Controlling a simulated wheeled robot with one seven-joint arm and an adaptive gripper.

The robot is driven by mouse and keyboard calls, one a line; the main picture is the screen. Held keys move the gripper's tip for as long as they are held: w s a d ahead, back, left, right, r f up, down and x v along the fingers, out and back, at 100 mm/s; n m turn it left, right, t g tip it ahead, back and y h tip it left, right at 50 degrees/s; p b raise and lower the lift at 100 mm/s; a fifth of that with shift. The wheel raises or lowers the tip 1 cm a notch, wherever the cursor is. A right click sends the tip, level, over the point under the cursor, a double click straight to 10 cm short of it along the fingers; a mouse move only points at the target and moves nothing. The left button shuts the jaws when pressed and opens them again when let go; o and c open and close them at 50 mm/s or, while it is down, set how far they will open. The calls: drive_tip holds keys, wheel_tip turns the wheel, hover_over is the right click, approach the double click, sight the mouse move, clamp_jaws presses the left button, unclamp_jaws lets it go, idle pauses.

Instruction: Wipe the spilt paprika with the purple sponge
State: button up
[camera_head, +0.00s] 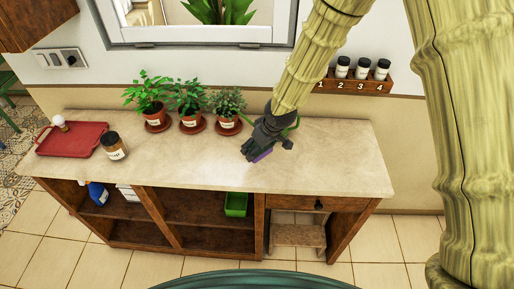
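My gripper (257,149) points down at the worktop (330,155), right of the potted plants. A small part of the purple sponge (262,156) shows at the fingertips; the gripper appears shut on it. The sponge is low over the worktop; I cannot tell whether it touches. Most of the sponge is hidden by the gripper. I see no paprika on the visible worktop; any under the gripper and sponge is hidden. A brown jar with a pale label and dark lid (114,147) stands towards the left.
Three potted plants (190,120) stand left of my gripper. A red tray (73,139) holds a small pale object. A spice rack (352,84) with three jars is on the wall; its place 1 looks empty. Open shelves below hold a green box (236,204). The worktop's right part is clear.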

drive_tip(key=shift+r+p, duration=0.75)
drive_tip(key=shift+r, duration=0.7)
